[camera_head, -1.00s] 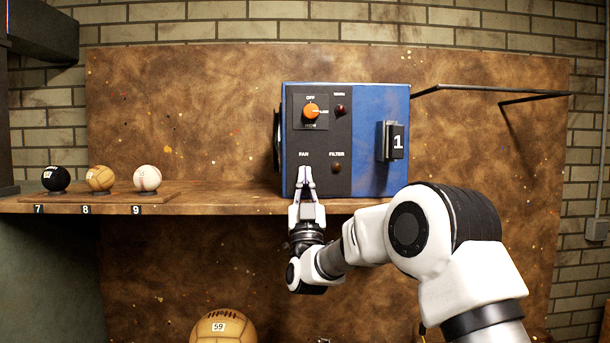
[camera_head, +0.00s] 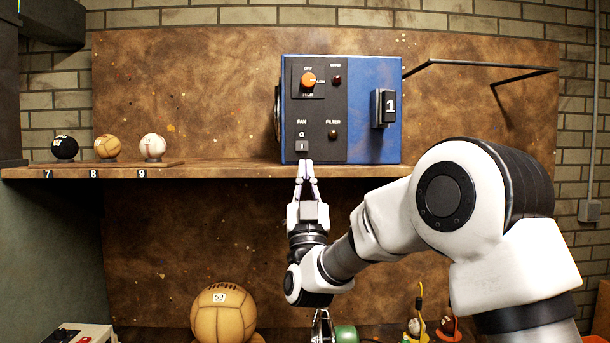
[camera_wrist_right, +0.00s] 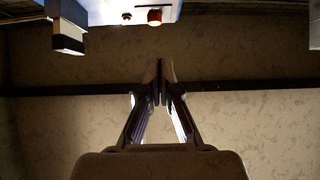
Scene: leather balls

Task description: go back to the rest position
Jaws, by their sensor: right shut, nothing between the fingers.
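My right gripper (camera_head: 306,163) is shut and empty in the head view. Its tips point up and overlap the shelf's front edge in the picture, just below the fan switch (camera_head: 302,146) of the blue control box (camera_head: 370,108). The right wrist view also shows its closed fingers (camera_wrist_right: 159,70), with nothing between them. My left gripper is not in view.
The box stands on a brown shelf (camera_head: 225,170), with an orange knob (camera_head: 308,80). Three small balls, black (camera_head: 64,147), tan (camera_head: 107,146) and white (camera_head: 152,146), sit on the left. A big ball (camera_head: 223,312) lies lower down.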

